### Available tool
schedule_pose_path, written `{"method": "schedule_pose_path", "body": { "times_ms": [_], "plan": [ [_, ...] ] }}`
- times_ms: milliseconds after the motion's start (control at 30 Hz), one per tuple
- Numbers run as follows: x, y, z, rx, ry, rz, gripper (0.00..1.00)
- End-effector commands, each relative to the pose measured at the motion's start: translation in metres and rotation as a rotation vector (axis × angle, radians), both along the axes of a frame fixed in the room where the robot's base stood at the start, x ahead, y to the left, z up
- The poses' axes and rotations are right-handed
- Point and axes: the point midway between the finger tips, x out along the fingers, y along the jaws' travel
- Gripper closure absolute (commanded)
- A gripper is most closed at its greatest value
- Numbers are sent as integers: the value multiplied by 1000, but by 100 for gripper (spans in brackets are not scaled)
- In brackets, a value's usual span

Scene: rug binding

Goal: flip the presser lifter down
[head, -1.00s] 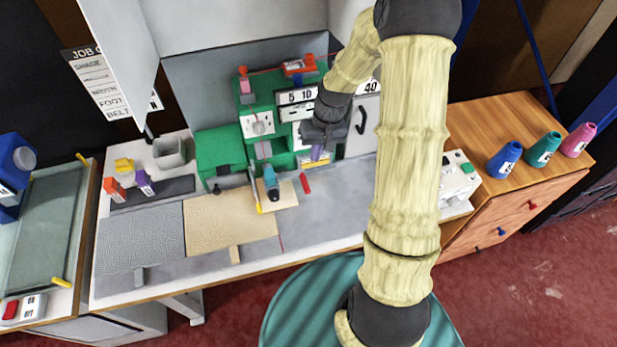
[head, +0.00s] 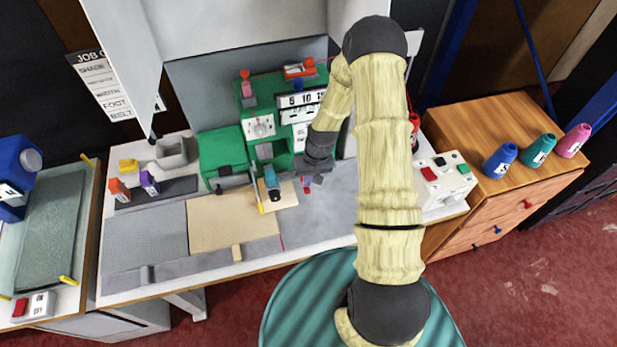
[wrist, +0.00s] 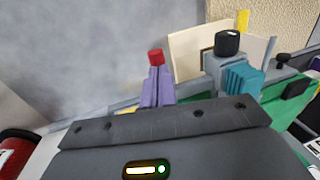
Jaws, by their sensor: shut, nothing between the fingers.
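A beige rug piece (head: 225,220) and a grey one (head: 158,232) lie on the worktable at left. A white control box (head: 445,180) stands at right, by a wooden cabinet (head: 490,125) with several thread cones. Grey table right of my gripper is clear.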

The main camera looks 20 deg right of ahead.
Motion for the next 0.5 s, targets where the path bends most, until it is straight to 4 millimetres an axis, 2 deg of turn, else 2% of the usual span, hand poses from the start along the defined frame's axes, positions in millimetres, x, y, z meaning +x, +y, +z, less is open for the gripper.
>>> {"method": "schedule_pose_path", "body": {
  "times_ms": [267,500],
  "plan": [
    [0,0,-1,0,0,0,100],
    [-1,0,-21,0,2,0,100]
  ]
}}
